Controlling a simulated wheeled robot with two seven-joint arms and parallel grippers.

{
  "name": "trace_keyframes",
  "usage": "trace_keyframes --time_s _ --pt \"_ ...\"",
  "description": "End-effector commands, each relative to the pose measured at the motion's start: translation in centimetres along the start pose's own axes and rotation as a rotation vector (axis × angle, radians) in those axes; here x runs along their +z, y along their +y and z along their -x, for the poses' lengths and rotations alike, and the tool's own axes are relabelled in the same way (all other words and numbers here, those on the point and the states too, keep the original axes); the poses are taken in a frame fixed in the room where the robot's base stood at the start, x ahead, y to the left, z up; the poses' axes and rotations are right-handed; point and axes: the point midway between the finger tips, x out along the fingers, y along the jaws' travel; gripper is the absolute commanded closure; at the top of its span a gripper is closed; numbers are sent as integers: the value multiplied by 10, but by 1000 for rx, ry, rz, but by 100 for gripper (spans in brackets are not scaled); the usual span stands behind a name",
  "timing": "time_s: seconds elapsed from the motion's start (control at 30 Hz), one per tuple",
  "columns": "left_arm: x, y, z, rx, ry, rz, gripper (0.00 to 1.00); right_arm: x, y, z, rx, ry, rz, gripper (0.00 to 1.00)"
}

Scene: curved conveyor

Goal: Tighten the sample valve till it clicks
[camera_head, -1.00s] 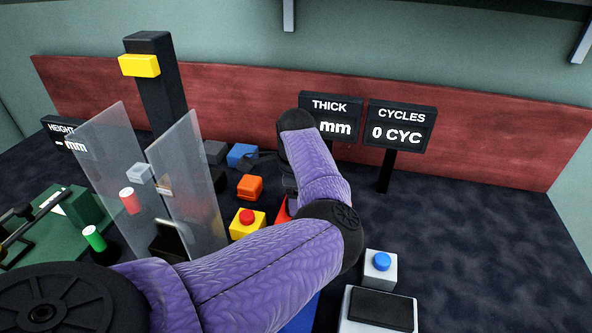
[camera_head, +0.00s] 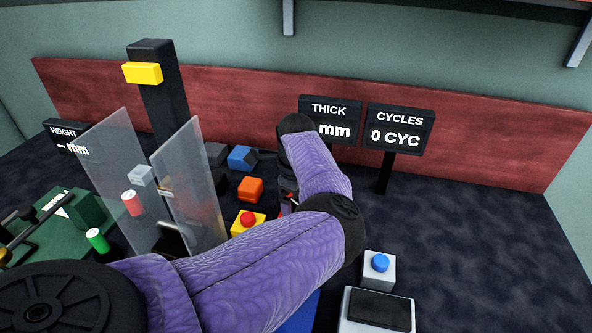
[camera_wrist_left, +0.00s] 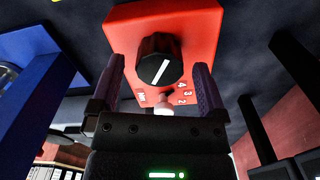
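A red box with a black round knob (camera_wrist_left: 160,62) fills the upper middle of the left wrist view. The knob has a white pointer line, and numbers are printed on the red face (camera_wrist_left: 195,28) beside it. A small pale round part sits below the knob. My left gripper (camera_wrist_left: 161,78) is open, with one finger on each side of the knob; I cannot tell whether they touch it. In the head view my purple left arm hides most of the red box and gripper. My right gripper is not in view.
A yellow box with a red button (camera_head: 248,219), an orange block (camera_head: 250,189) and a blue block (camera_head: 242,157) stand left of my arm. Clear panels (camera_head: 190,185) stand further left. A blue-button box (camera_head: 379,264) is at right. The dark table at far right is free.

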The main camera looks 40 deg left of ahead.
Motion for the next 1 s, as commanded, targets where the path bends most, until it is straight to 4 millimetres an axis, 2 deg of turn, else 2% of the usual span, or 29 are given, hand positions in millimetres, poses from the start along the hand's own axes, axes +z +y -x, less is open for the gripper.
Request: trace_keyframes --time_s 0.17,0.27,0.5,0.63,0.77,1.0 --pt "0 0 0 1 0 0 5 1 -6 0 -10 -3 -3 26" --pt "0 0 8 -1 0 1 5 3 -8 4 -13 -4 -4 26" --pt "0 -1 69 -4 2 0 5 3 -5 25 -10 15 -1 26" --pt "0 0 92 -3 2 0 5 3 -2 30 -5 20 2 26" --pt "0 0 100 0 0 0 5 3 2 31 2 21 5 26" --pt "0 0 99 1 0 0 5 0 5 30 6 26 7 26"
